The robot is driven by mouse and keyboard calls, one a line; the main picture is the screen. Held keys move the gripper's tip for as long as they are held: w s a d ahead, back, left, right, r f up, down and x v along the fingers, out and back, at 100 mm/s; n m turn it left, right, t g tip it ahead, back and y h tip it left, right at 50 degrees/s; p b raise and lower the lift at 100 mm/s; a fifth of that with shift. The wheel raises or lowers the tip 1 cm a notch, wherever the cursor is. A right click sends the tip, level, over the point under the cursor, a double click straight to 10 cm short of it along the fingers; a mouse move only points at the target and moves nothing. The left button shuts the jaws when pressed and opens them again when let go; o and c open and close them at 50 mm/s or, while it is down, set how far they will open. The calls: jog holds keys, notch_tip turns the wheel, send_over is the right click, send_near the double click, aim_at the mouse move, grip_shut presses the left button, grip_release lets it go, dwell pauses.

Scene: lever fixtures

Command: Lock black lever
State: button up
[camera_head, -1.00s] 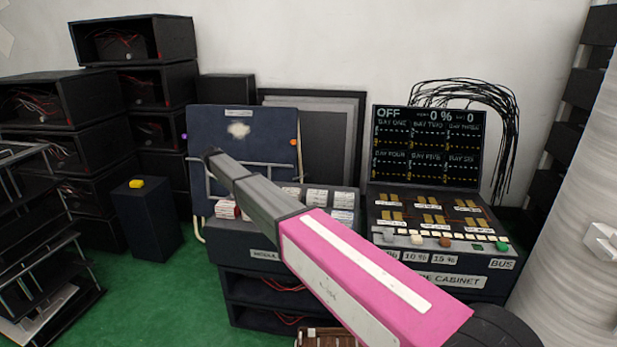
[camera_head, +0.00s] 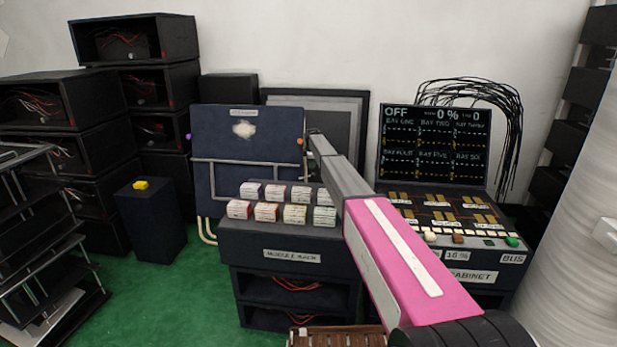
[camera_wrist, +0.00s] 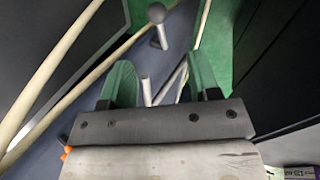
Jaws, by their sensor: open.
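In the wrist view, a grey rod with a ball end (camera_wrist: 156,14) stands just beyond my fingertips, near the middle. It looks grey in this light, and I cannot tell for sure that it is the black lever. My gripper (camera_wrist: 160,78) is open, its two greenish fingers apart with nothing gripped between them. A second pale rod shows behind the gap. In the head view, my arm reaches to the right edge of the dark blue panel (camera_head: 245,135), beside an orange knob (camera_head: 300,140). The fingers are hidden there. A purple knob (camera_head: 188,137) is on the panel's left edge.
A module rack (camera_head: 290,257) with several labelled blocks stands below the panel. A control cabinet (camera_head: 470,275) with a screen reading OFF is at the right. Cream tubes (camera_wrist: 50,80) cross the left of the wrist view. Black shelves stand at the left.

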aim_at(313, 174)
jog(key=x, duration=0.7)
jog(key=d+x, duration=0.1)
jog(key=x, duration=0.3)
jog(key=shift+w, duration=0.15)
grip_shut()
jog(key=shift+r, duration=0.1)
